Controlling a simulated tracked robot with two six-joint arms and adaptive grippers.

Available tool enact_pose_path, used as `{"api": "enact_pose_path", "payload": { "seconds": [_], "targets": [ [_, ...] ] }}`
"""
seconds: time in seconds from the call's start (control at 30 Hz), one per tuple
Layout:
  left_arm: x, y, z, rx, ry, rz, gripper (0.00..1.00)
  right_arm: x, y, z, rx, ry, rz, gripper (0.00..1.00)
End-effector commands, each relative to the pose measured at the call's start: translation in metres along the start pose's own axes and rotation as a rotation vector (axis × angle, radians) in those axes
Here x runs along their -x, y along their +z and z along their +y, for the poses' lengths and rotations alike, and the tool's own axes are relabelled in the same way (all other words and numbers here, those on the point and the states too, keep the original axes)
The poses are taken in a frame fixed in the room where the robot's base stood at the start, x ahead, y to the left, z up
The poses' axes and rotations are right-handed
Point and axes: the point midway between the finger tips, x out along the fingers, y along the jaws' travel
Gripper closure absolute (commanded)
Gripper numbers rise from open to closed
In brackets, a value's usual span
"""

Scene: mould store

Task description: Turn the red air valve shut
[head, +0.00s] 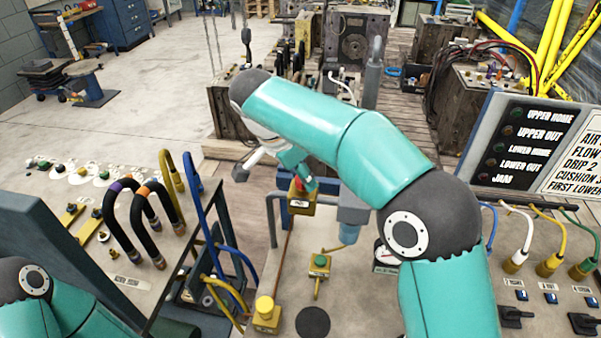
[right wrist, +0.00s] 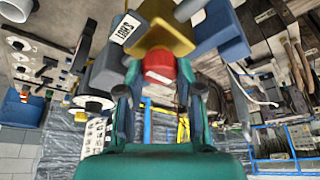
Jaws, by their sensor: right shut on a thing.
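The red air valve knob (right wrist: 160,69) sits on a yellow valve body (right wrist: 163,38) in the right wrist view. My right gripper (right wrist: 158,82) is shut on the red knob, with one finger on each side of it. In the head view the yellow valve body (head: 301,199) stands at the bench's back, left of centre. A little red shows above it, between the fingers of my right gripper (head: 303,180), and my arm hides part of the area. My left arm shows only at the lower left, and its gripper is out of view.
A panel with labelled indicators (head: 521,145) stands at the right, above several coloured hoses. Black looped hoses (head: 140,205) and a blue hose (head: 190,190) rise at the left. Another yellow fitting with a green top (head: 319,265) stands on the bench.

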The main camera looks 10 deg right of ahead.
Motion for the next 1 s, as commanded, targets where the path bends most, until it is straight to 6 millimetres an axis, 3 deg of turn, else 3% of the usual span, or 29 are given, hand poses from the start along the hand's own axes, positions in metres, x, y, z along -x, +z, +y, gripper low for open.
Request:
{"api": "enact_pose_path", "payload": {
  "seconds": [0.27, 0.3, 0.43, 0.77, 1.0],
  "targets": [
    [0.0, 0.0, 0.0, 0.0, 0.0, 0.0, 1.0, 0.002, 0.001, -0.003, -0.002, -0.012, -0.002, 0.99],
    [0.0, 0.0, 0.0, 0.0, 0.0, 0.0, 1.0, 0.002, 0.001, -0.003, -0.002, -0.012, -0.002, 0.61],
    [0.0, 0.0, 0.0, 0.0, 0.0, 0.0, 1.0, 0.002, 0.001, -0.002, -0.001, -0.01, -0.002, 0.4],
    [0.001, 0.0, 0.0, 0.0, 0.0, 0.0, 1.0, 0.002, 0.001, -0.001, 0.0, -0.005, -0.001, 0.4],
    [0.001, 0.0, 0.0, 0.0, 0.0, 0.0, 1.0, 0.028, 0.001, -0.002, -0.001, -0.01, -0.001, 0.4]
  ]
}}
